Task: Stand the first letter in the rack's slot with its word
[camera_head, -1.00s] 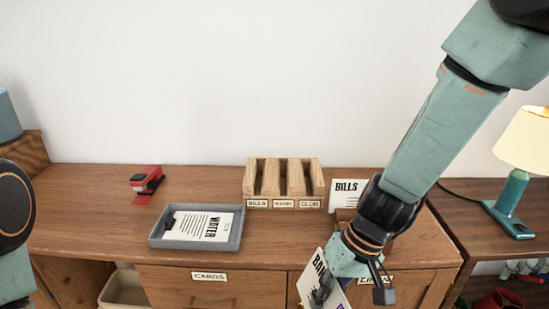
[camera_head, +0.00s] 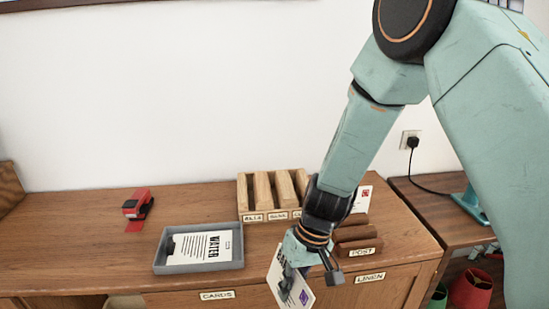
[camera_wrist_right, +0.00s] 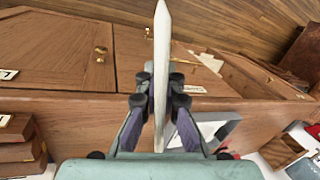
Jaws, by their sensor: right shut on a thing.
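My right gripper (camera_head: 303,268) is shut on a white letter (camera_head: 281,268) in front of the desk's front edge. The letter's bold heading is partly hidden by a finger, and a purple mark shows near its lower corner. In the right wrist view, the letter (camera_wrist_right: 162,40) stands edge-on between the fingers (camera_wrist_right: 161,85). The wooden rack (camera_head: 242,192) stands at the back of the desk, its slots empty where visible. Its left label reads BILLS and the middle one seems to read BANK; the right label is mostly hidden by my arm. My left gripper is out of view.
A grey tray (camera_head: 238,262) holds a letter headed WATER (camera_head: 205,246). A red stapler (camera_head: 137,208) lies to the left. A brown wooden holder (camera_head: 358,241) labelled POST stands right of my gripper. Behind my wrist is a white envelope (camera_head: 363,197).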

